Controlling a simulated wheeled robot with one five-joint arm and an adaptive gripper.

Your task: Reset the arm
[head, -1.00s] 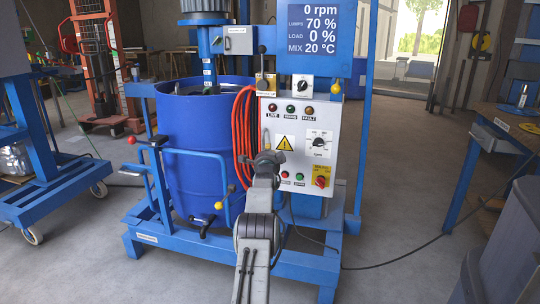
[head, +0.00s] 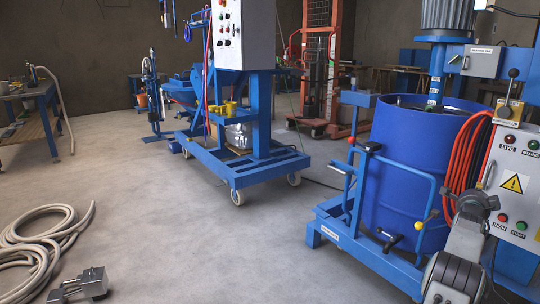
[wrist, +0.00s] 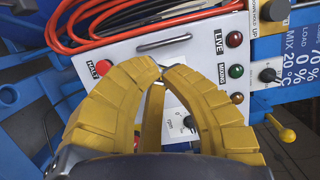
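My arm (head: 455,265) rises at the lower right of the head view, in front of the mixer. Its grey wrist end (head: 478,203) is near the white control panel (head: 512,185); the fingers cannot be made out there. In the wrist view my gripper (wrist: 161,68) shows two yellow segmented fingers curving inward, their tips together or nearly so. I see nothing held between them. The control panel (wrist: 205,50) lies beyond the fingers, with a red HALT button (wrist: 104,67) to the left and red and green lamps to the right. Whether the fingers touch the panel cannot be told.
The blue drum (head: 405,150) stands on its frame beside the panel, with red hoses (head: 468,150) looped between them. A blue wheeled cart (head: 240,165) stands at the middle back. A coiled beige hose (head: 40,245) lies at left.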

